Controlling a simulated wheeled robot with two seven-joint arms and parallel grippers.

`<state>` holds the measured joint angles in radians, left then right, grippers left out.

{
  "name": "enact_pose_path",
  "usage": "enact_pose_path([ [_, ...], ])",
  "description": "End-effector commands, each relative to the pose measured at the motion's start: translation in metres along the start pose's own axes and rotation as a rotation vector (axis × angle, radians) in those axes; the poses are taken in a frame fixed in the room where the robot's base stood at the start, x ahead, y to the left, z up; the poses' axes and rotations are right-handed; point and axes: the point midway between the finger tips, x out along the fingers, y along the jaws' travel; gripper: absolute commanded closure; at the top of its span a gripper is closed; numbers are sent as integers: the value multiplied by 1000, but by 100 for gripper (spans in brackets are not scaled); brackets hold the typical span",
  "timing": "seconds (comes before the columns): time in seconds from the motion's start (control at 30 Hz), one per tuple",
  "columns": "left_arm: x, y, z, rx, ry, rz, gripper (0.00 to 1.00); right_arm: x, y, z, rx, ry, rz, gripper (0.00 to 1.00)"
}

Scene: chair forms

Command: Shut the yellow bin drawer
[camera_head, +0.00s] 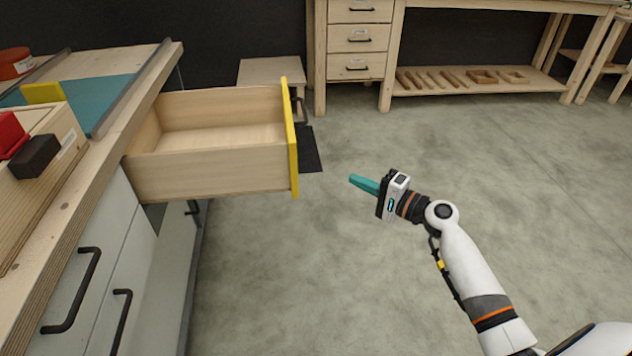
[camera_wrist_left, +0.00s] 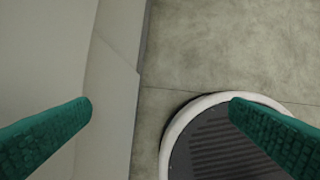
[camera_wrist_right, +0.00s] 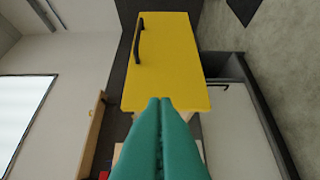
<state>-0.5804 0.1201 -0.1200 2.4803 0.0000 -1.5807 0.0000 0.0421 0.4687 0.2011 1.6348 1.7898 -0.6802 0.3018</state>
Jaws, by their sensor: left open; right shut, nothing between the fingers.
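The drawer with the yellow front (camera_head: 291,150) stands pulled out from the workbench at the left in the head view. Its pale wooden box (camera_head: 210,177) looks empty. A dark handle (camera_head: 300,105) sits on the outer face of the front. In the right wrist view the yellow front (camera_wrist_right: 172,60) faces me, with its black handle (camera_wrist_right: 139,40). My right gripper (camera_head: 352,179) is shut and empty, to the right of the yellow front and apart from it; its teal fingers (camera_wrist_right: 159,101) point at the front. My left gripper (camera_wrist_left: 160,103) is open and empty, outside the head view.
The workbench top (camera_head: 60,190) holds a wooden box (camera_head: 45,150) with red and black blocks, and a teal mat (camera_head: 95,95). Black cabinet handles (camera_head: 72,290) stick out below. A wooden drawer unit (camera_head: 358,40) stands at the back. The floor (camera_head: 300,270) around my right arm is clear.

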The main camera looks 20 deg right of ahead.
Motion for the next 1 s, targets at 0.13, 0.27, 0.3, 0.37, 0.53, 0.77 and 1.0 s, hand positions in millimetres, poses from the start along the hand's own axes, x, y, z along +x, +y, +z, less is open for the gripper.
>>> enact_pose_path([
  [0.13,-1,0,0,0,0,0,0,16,3,0,2,3,5,100],
  [0.27,0,0,0,0,0,0,0,41,3,0,3,2,5,100],
  [0.3,0,0,0,0,0,0,0,50,3,0,3,3,4,100],
  [0.37,1,0,0,0,0,0,0,64,2,0,4,1,4,100],
  [0.53,3,0,-1,0,-1,0,0,99,1,0,2,1,3,100],
  [0.77,-2,0,1,0,-1,0,0,121,2,-23,3,1,0,100],
  [1.0,-3,0,1,0,-1,0,0,127,1,-29,2,1,0,100],
])
